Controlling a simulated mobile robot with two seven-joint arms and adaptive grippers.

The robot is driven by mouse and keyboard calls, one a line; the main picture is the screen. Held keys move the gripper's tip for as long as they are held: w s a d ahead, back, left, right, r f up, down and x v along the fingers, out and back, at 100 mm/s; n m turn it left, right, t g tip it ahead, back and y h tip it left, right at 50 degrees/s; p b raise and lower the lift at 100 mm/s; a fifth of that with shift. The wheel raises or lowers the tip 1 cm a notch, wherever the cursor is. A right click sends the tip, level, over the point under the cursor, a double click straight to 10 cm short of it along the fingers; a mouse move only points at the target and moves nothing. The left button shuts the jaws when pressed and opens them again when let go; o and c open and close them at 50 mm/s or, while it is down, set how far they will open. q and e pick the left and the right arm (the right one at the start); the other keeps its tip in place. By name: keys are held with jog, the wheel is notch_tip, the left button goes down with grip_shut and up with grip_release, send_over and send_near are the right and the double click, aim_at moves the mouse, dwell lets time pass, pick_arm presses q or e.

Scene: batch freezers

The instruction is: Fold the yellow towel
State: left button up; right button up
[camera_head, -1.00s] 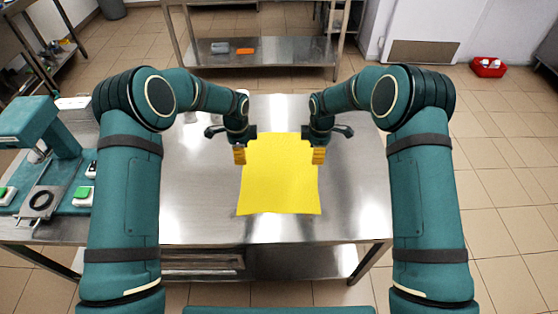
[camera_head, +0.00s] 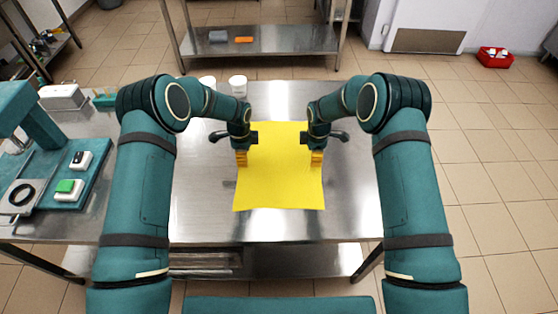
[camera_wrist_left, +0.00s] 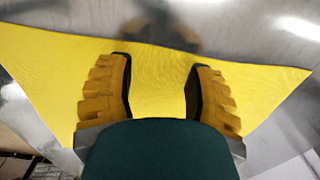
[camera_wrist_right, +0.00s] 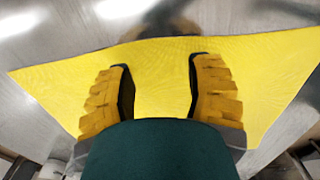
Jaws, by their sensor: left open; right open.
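The yellow towel (camera_head: 279,175) lies flat and spread out on the steel table, square to the front edge. My left gripper (camera_head: 241,160) is at its left side and my right gripper (camera_head: 317,160) is at its right side, both around mid-depth to far part. In the left wrist view the fingers of the left gripper (camera_wrist_left: 160,75) are apart over the towel (camera_wrist_left: 160,95), with nothing between them but towel surface below. The right wrist view shows the right gripper (camera_wrist_right: 160,80) open likewise over the towel (camera_wrist_right: 160,95). Whether the fingertips touch the cloth I cannot tell.
White cups (camera_head: 238,85) stand at the back edge.

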pick_arm(q)
jog(key=shift+f, duration=0.7)
pick_arm(e)
jog(key=shift+f, duration=0.75)
pick_arm(q)
jog(key=shift+f, duration=0.1)
jog(key=shift+f, duration=0.1)
pick_arm(e)
jog(key=shift+f, duration=0.2)
pick_arm(q)
jog(key=c, duration=0.6)
pick_arm(e)
jog(key=c, duration=0.6)
pick_arm(q)
jog(key=shift+c, duration=1.2)
pick_arm(e)
jog(key=shift+c, duration=1.2)
pick_arm(q)
jog(key=shift+s+f, duration=0.1)
jog(key=shift+f, duration=0.05)
grip_shut()
pick_arm(e)
jog(key=shift+s+f, duration=0.1)
grip_shut()
